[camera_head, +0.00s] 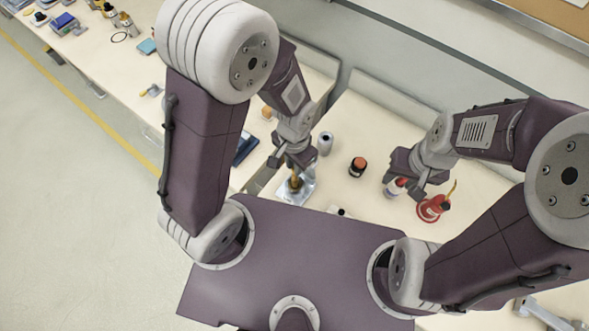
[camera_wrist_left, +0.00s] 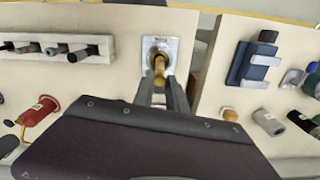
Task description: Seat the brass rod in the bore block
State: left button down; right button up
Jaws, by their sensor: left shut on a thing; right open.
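My left gripper (camera_head: 290,163) is shut on the brass rod (camera_head: 295,182) and holds it over the silver bore block (camera_head: 306,188) on the bench. In the left wrist view the brass rod (camera_wrist_left: 159,64) shows just beyond the fingertips (camera_wrist_left: 162,80), in line with the middle of the bore block (camera_wrist_left: 171,45). The rod's lower end overlaps the bore, and I cannot tell how deep it sits, if at all. My right gripper (camera_head: 404,188) is open, well to the right of the block, above a small white bottle and beside a red spool.
A red spool (camera_head: 431,209), a white bottle (camera_head: 396,187), a dark jar with an orange-red top (camera_head: 357,166) and a grey cylinder (camera_head: 325,143) stand on the bench. In the left wrist view a white rack (camera_wrist_left: 60,52) and a blue stand (camera_wrist_left: 252,65) flank the block.

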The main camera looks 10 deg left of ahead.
aim_at(295, 177)
pick_arm(q)
notch_tip(295, 177, down, 4)
jog(key=shift+f, duration=0.1)
jog(key=c, duration=1.8)
grip_release()
jog(key=shift+f, duration=0.1)
jog(key=o, duration=0.5)
jog(key=shift+c, duration=0.2)
